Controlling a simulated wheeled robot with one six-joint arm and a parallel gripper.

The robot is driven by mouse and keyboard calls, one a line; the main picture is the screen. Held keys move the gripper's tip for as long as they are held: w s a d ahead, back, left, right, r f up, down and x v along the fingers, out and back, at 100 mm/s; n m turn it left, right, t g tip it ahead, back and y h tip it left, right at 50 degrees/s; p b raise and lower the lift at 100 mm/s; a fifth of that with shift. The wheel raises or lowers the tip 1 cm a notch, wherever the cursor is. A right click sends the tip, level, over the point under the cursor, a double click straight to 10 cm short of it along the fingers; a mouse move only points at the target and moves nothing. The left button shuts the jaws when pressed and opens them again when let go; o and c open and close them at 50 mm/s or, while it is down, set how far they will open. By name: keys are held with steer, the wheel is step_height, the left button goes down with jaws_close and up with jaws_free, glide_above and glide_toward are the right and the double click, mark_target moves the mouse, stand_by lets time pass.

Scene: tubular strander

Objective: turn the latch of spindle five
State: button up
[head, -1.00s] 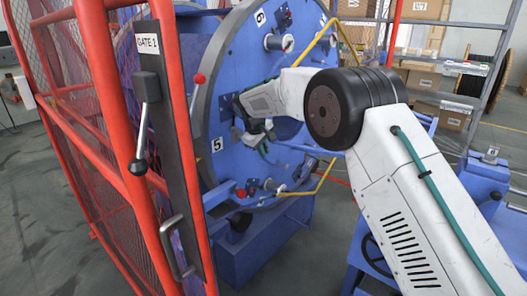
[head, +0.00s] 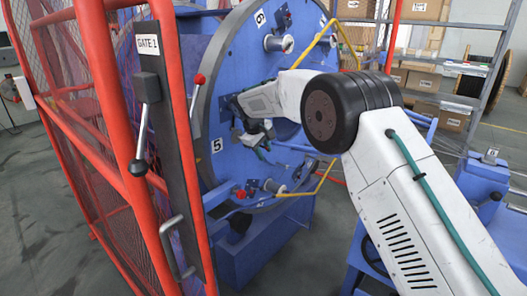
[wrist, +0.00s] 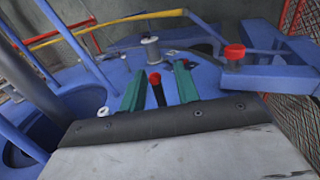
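The spindle plate labelled 5 (head: 217,145) is on the large blue disc (head: 222,100) in the head view. My gripper (head: 262,142) is at the disc face, just right of this label. In the wrist view my gripper (wrist: 158,88) has its two green fingers apart. A dark lever with a red knob (wrist: 155,78) shows between them, with gaps on both sides. It appears to be the latch. I cannot tell how deep it lies between the fingers. In the head view my gripper and arm hide this spot.
A red cap (wrist: 234,52) on a blue block and a grey bobbin (wrist: 151,50) stand near the fingers. Yellow bent rods (head: 322,178) cross the disc's right side. The red gate frame (head: 105,110), with its lever, stands left of the disc.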

mark_target(262, 146)
steer(key=v, duration=0.7)
steer(key=shift+s+a+r, duration=0.1)
steer(key=shift+r, duration=0.3)
